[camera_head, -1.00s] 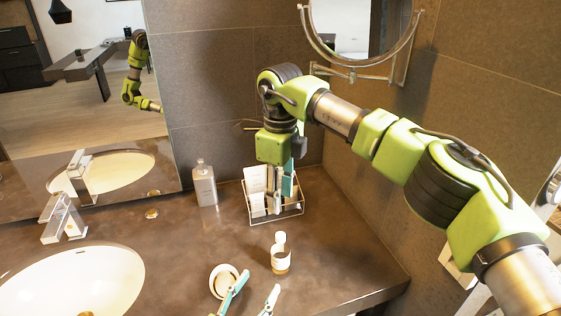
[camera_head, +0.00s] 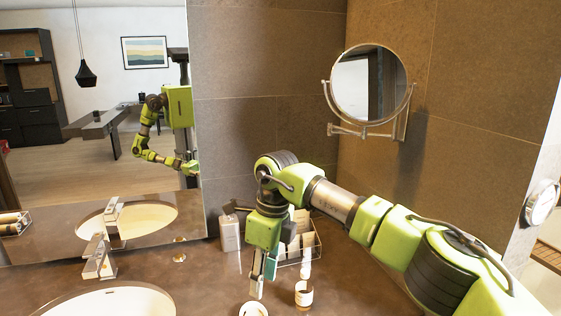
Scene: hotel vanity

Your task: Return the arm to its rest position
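My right arm reaches in from the right, and its gripper (camera_head: 263,277) points down over the counter, in front of and left of a wire rack (camera_head: 318,250). The rack holds white items and is partly hidden behind the gripper. The fingers are narrow in this view, and I cannot tell whether they are apart or closed. A teal part shows beside them; I cannot tell if it belongs to the gripper. My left gripper is not directly in view.
A grey bottle (camera_head: 229,236) stands left of the rack. A small jar (camera_head: 304,294) and a round cup (camera_head: 253,310) sit near the gripper. A faucet (camera_head: 98,258) and sink (camera_head: 115,302) are left. A round mirror (camera_head: 368,84) juts from the wall.

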